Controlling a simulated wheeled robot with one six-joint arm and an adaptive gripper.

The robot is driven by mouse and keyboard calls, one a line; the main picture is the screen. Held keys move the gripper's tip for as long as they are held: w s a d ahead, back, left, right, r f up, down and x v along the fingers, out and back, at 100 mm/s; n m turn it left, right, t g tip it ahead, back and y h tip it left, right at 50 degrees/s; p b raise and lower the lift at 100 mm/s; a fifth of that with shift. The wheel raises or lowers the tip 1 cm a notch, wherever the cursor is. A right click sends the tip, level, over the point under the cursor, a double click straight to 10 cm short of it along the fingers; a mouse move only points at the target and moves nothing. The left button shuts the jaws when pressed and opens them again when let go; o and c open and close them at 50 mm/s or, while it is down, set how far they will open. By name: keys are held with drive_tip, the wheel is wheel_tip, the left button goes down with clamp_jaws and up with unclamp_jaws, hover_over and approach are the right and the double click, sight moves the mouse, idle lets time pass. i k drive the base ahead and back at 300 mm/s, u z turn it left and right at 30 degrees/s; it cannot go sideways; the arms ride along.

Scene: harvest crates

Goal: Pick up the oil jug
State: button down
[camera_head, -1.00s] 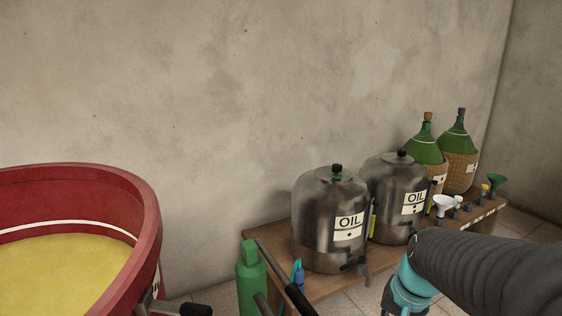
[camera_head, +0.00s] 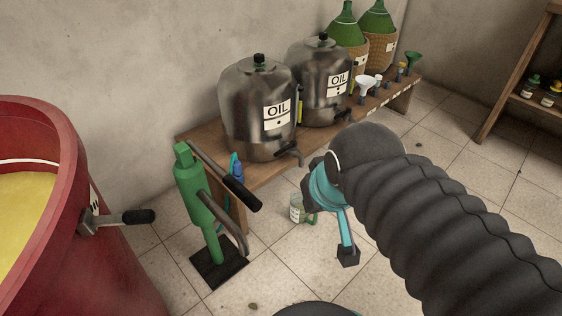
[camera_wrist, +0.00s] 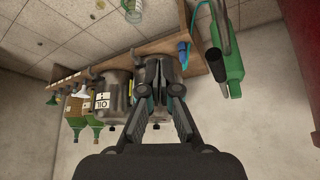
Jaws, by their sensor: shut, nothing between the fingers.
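A small clear jug (camera_head: 298,208) with a label and a green handle stands on the tiled floor, just in front of the wooden bench; my arm partly borders it on the right. In the wrist view, which is upside down, a clear jug (camera_wrist: 133,10) shows at the top edge, partly cut off. My gripper (camera_wrist: 163,68) is shut and empty, apart from the jug. In the wrist view its fingers overlap a steel oil drum behind them; whether they touch it I cannot tell.
Two steel oil drums (camera_head: 258,112) with taps stand on the wooden bench (camera_head: 205,135), with green demijohns (camera_head: 345,25) and funnels (camera_head: 368,84) beyond. A green hand pump (camera_head: 195,190) and a red vat (camera_head: 100,250) are left.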

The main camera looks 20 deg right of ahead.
sight(297, 215)
drive_tip(key=u, duration=2.35)
drive_tip(key=k, duration=0.95)
drive_tip(key=z, duration=1.5)
